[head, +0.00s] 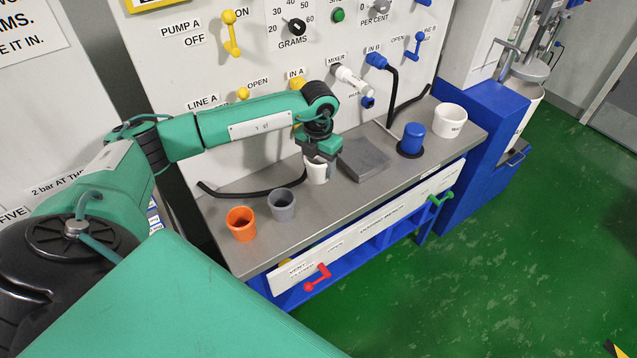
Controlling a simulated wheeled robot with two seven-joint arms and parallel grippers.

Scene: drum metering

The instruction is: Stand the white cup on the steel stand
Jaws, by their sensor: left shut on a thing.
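The white cup (317,173) is upright between the fingers of my left gripper (318,158), which is shut on it. The cup is over the grey bench top, close to the left side of a flat grey block (364,160) that looks like the steel stand. The top of the block is bare. I cannot tell whether the cup's base touches the bench. The gripper hides part of the cup's rim. My right gripper is not in view.
On the bench (330,205) a grey cup (281,205) and an orange cup (241,224) stand to the left. A blue cylinder (413,137) on a black base and a larger white pot (449,120) stand to the right. Black hoses and panel valves are behind.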

